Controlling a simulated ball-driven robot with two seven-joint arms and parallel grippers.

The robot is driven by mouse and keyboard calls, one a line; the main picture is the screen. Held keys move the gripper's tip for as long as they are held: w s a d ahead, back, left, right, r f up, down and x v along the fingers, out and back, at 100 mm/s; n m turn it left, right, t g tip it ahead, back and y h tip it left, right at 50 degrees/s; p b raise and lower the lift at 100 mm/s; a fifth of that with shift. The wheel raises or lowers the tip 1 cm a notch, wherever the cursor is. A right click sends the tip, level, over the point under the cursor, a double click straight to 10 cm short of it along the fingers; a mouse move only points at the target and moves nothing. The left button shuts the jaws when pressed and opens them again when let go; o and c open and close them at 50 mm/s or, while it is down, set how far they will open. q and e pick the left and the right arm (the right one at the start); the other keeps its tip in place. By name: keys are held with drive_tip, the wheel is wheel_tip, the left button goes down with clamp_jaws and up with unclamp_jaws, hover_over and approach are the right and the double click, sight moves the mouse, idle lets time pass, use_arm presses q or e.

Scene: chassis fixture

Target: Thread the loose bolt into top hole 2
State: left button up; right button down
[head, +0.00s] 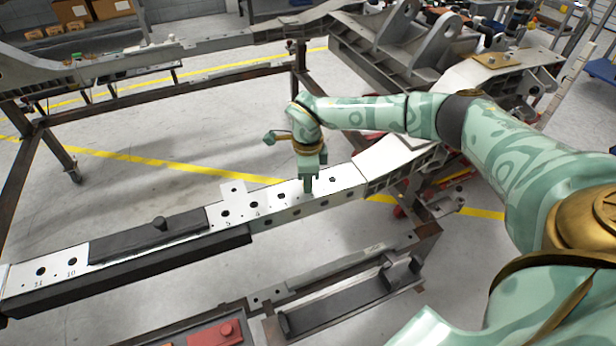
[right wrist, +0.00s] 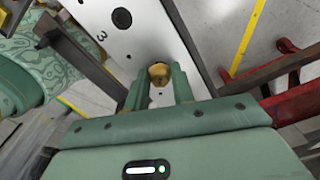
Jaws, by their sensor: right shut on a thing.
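My right gripper (head: 307,189) points down onto the pale top plate of the chassis rail (head: 232,211). In the right wrist view its two fingers (right wrist: 160,88) are shut on the bolt (right wrist: 160,71), whose brass-coloured head shows between the fingertips. The bolt is over the plate, one place along from the hole marked 3 (right wrist: 122,18). Top hole 2 is not visible; the bolt and fingers cover that spot. I cannot tell how deep the bolt sits. In the head view the fingers hide the bolt. My left gripper is not in view.
An open hole (head: 333,180) lies just right of the gripper. A red box (head: 218,333) and a lower tray (head: 335,305) are in front. Open floor lies behind the rail.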

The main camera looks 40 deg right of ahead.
drive_tip(key=m+p, duration=0.2)
drive_tip(key=m, duration=0.1)
drive_tip(key=m+p, duration=0.2)
drive_tip(key=m, duration=0.2)
drive_tip(key=m+p, duration=0.2)
drive_tip(key=m, duration=0.1)
drive_tip(key=shift+r+m, duration=0.25)
drive_tip(key=shift+m, duration=0.05)
drive_tip(key=shift+f+m+p, duration=0.1)
drive_tip(key=shift+m+p, duration=0.25)
drive_tip(key=shift+m, duration=0.65)
drive_tip(key=shift+f+m, duration=0.1)
drive_tip(key=shift+m, duration=0.6)
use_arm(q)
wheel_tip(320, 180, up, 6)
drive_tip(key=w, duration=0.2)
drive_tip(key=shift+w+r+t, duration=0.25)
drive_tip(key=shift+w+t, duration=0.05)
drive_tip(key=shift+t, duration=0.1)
use_arm(e)
drive_tip(key=shift+f+m, duration=0.25)
drive_tip(key=shift+m, duration=0.25)
